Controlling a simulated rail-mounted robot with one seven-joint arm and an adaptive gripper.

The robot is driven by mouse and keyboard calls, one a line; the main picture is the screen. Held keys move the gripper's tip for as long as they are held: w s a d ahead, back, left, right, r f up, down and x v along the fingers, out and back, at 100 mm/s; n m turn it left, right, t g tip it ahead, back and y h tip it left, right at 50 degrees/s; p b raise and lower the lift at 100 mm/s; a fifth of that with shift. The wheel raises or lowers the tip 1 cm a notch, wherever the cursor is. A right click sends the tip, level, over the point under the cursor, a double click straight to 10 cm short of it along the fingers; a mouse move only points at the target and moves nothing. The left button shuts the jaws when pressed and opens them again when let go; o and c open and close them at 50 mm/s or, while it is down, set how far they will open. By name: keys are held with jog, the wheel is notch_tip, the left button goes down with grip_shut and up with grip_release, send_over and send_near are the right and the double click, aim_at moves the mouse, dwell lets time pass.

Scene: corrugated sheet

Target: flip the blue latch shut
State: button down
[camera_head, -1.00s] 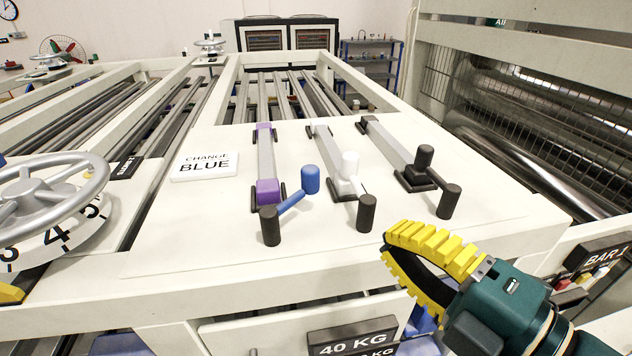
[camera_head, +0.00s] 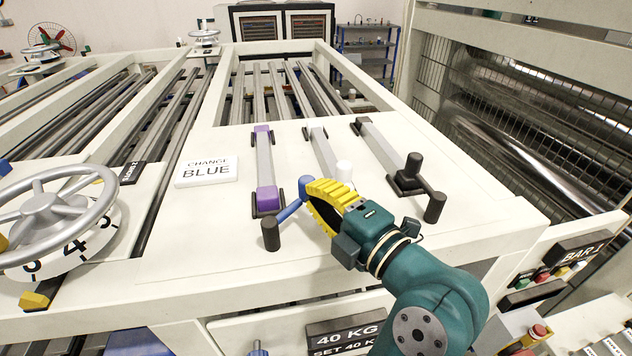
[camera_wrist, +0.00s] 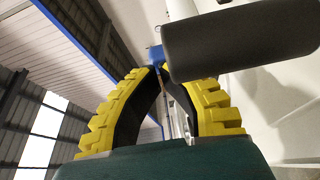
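The blue latch (camera_head: 289,211) is a short blue arm with an upright blue knob (camera_head: 306,186), beside a purple block (camera_head: 267,198) on the cream panel. Its arm slants between the knob and a black cylinder (camera_head: 270,234) at the front. My gripper (camera_head: 310,192), with yellow ribbed fingers, comes from the right; its fingertips are at the blue knob. I cannot tell whether they touch it. The fingers curve together at the tips and look shut, with nothing seen between them. In the wrist view a small blue part (camera_wrist: 155,53) shows just beyond the fingertips (camera_wrist: 160,70).
A white knob (camera_head: 344,172) stands just behind my gripper. A black latch (camera_head: 408,180) is to its right. A large dark cylinder (camera_wrist: 240,45) is close to my right finger. A "CHANGE BLUE" sign (camera_head: 207,171) and handwheel (camera_head: 55,212) are to the left.

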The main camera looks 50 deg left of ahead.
aim_at(304, 188)
jog(key=shift+a+f+b, duration=0.2)
jog(key=shift+a+b, duration=0.1)
jog(key=shift+b, duration=0.4)
jog(key=shift+a+r+b, duration=0.1)
jog(key=shift+a+b, duration=0.05)
jog(key=shift+b, duration=0.2)
jog(key=shift+a+b, duration=0.2)
jog(key=shift+b, duration=0.5)
jog(key=b, duration=0.2)
jog(key=a+b, duration=0.1)
jog(key=b, duration=0.1)
jog(key=shift+a+f, duration=0.2)
jog(key=shift+f, duration=0.05)
jog(key=shift+s+a+r+b, duration=0.15)
jog(key=shift+a+r+b, duration=0.1)
jog(key=shift+a+b, duration=0.85)
jog(key=shift+d, duration=0.25)
jog(key=d, duration=1.2)
jog(key=shift+s, duration=0.4)
